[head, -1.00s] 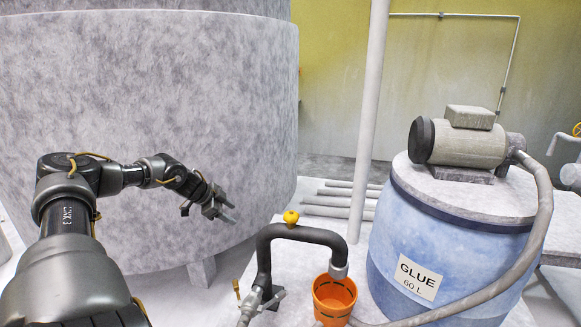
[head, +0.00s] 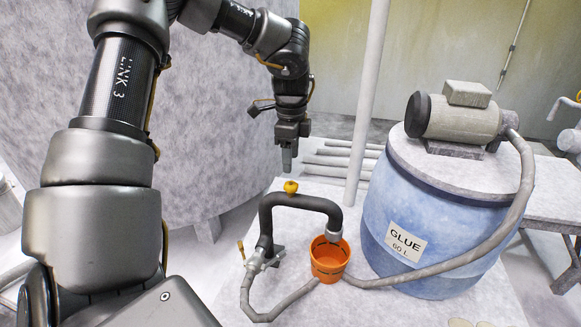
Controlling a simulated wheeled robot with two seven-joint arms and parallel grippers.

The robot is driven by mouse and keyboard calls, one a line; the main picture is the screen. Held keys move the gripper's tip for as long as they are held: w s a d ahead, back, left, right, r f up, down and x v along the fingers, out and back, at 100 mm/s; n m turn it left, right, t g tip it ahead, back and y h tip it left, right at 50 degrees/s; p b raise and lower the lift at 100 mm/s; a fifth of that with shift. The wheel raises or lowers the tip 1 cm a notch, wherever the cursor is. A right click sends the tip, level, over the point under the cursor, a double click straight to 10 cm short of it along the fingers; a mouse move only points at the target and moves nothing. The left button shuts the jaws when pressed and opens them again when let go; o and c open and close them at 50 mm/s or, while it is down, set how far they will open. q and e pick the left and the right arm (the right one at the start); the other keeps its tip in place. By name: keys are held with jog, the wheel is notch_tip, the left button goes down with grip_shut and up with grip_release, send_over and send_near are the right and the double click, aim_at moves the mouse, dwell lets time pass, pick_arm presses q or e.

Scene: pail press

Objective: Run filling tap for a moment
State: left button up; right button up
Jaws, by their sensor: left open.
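The filling tap is a dark curved pipe (head: 302,202) with a small yellow knob (head: 291,187) on top. Its grey spout end hangs over an orange pail (head: 329,262), which stands upright on the pale floor plate. My left gripper (head: 287,165) points down just above the yellow knob in the picture, apart from it. It is open and empty, though its fingers are seen nearly edge-on. My right gripper is not in the picture.
A blue drum labelled GLUE 60 L (head: 425,215) stands right of the pail, with a motor pump (head: 455,120) on its lid. Hoses run along the floor by the pail. A pale post (head: 367,120) rises behind. A brass-handled valve (head: 258,258) sits at the pipe's left foot.

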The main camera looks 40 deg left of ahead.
aim_at(291, 182)
pick_arm(q)
notch_tip(291, 182, down, 9)
jog(key=b, duration=0.3)
jog(key=shift+r, duration=0.3)
jog(key=shift+c, duration=1)
jog(key=c, duration=0.4)
jog(key=shift+o, duration=0.2)
jog(key=shift+r, duration=0.1)
